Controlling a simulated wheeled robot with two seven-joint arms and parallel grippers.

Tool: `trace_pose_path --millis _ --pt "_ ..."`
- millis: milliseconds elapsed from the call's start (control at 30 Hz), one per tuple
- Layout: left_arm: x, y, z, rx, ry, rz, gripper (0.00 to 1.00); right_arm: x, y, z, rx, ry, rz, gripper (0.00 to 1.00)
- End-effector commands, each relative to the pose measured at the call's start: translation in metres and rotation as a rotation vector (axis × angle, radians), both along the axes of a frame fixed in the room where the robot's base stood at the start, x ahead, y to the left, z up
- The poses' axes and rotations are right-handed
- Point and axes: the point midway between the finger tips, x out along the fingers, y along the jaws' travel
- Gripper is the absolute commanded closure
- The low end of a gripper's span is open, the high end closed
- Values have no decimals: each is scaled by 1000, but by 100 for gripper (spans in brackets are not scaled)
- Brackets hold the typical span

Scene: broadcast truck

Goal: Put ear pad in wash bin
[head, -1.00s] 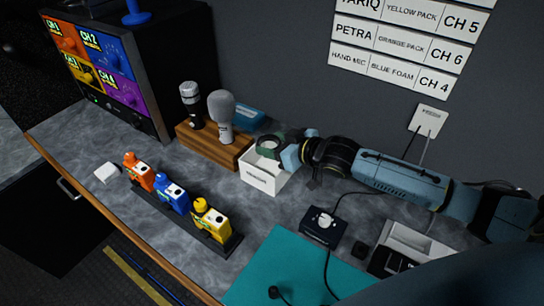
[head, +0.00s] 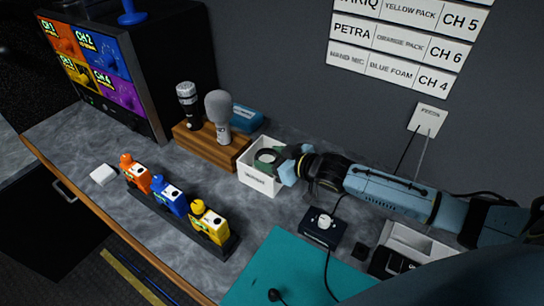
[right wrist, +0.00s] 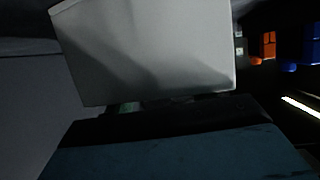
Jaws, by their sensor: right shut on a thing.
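The wash bin (head: 258,181) is a small white open box with a label on its front, standing on the grey counter right of the wooden microphone block. The ear pad (head: 265,156) is a dark green ring at the bin's mouth, partly hidden by the rim and my gripper. My right gripper (head: 283,162) comes in from the right and is shut on the ear pad, at the bin's right side. In the right wrist view the white bin wall (right wrist: 150,50) fills the upper middle; the ear pad is barely visible there. My left gripper is out of view.
Two microphones stand in a wooden block (head: 206,147) left of the bin, with a blue case (head: 246,118) behind. Orange, blue and yellow packs (head: 169,197) stand in a dark rack in front. A small black box (head: 323,228) and a teal mat (head: 285,262) lie nearer me.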

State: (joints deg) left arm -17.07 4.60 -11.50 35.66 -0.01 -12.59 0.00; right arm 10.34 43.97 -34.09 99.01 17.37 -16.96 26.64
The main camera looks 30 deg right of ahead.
Motion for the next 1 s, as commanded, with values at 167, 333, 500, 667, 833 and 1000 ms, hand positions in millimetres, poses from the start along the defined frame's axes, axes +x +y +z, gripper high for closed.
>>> trace_pose_path --millis 167,333,500,667,833,1000 --pt "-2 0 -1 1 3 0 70 -1 0 -5 0 9 -2 42" --pt "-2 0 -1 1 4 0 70 -2 -1 -7 -1 13 -4 35" --pt "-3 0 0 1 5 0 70 -2 -2 -5 -2 14 -5 35" --pt "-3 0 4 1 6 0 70 -7 -4 7 -3 16 -5 35" --pt "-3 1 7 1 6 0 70 -33 -13 20 -3 13 -1 35" --pt "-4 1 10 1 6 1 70 -57 -24 32 -3 10 0 35"
